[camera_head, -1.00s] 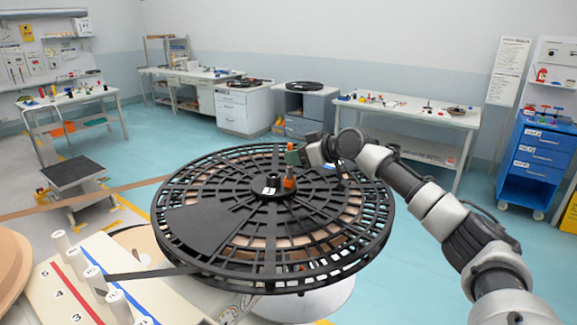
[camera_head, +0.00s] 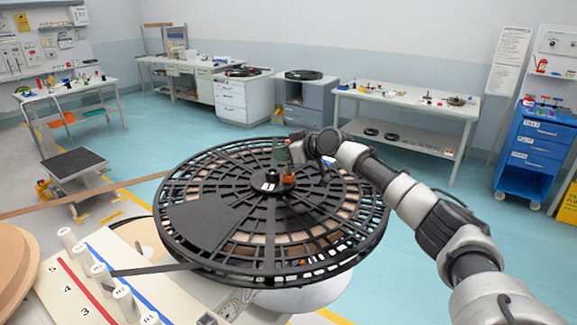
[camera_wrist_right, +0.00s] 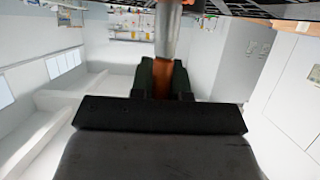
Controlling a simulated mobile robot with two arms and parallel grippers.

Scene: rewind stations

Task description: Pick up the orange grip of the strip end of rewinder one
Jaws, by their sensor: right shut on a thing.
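A large black spoked reel (camera_head: 205,228) lies flat in the middle of the head view, with a dark hub (camera_head: 270,180) at its centre. A small orange piece (camera_head: 288,174) stands beside the hub. My right gripper (camera_head: 286,155) is just above it, over the reel, with dark green fingers. In the right wrist view the fingers (camera_wrist_right: 162,78) are shut on an orange grip (camera_wrist_right: 161,82), and a grey cylindrical part extends beyond it. Whether the grip touches the reel cannot be told. My left gripper is not in view.
A dark strip (camera_head: 155,269) runs from the reel to white posts on a numbered board (camera_head: 80,288) at lower left. Benches (camera_head: 405,108), cabinets and a blue drawer cart (camera_head: 538,155) stand farther back.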

